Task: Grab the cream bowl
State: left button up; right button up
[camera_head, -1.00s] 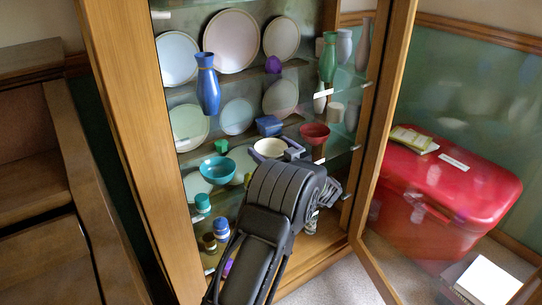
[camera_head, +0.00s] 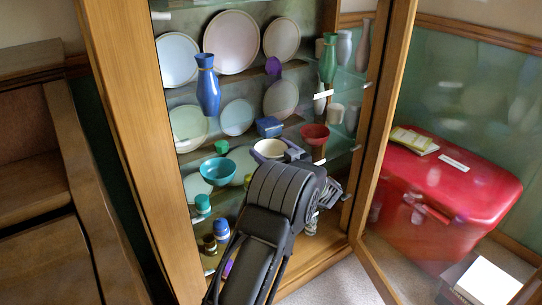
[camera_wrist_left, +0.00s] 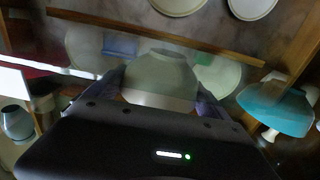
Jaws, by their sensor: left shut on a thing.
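The cream bowl (camera_head: 268,148) is on the middle glass shelf of the open cabinet, between the teal bowl and the red bowl. My left gripper (camera_head: 279,154) reaches in from the front and is shut on it. In the left wrist view the cream bowl (camera_wrist_left: 160,78) sits between the two purple-grey fingers of my left gripper (camera_wrist_left: 160,95), one on each side. My own wrist hides its lower part and whether it touches the shelf. My right gripper is out of view.
The teal bowl (camera_head: 218,171) stands left of the cream bowl, the red bowl (camera_head: 315,134) to its right. A blue box (camera_head: 269,126) is just behind. Plates and vases fill the shelves. The open glass door (camera_head: 385,190) borders the right side, near a red chest (camera_head: 450,195).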

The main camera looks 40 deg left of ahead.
pick_arm(q)
jog(key=shift+r, duration=0.1)
notch_tip(320, 180, up, 10)
jog(key=p, duration=0.4)
jog(key=shift+d, duration=0.1)
dwell(0.6)
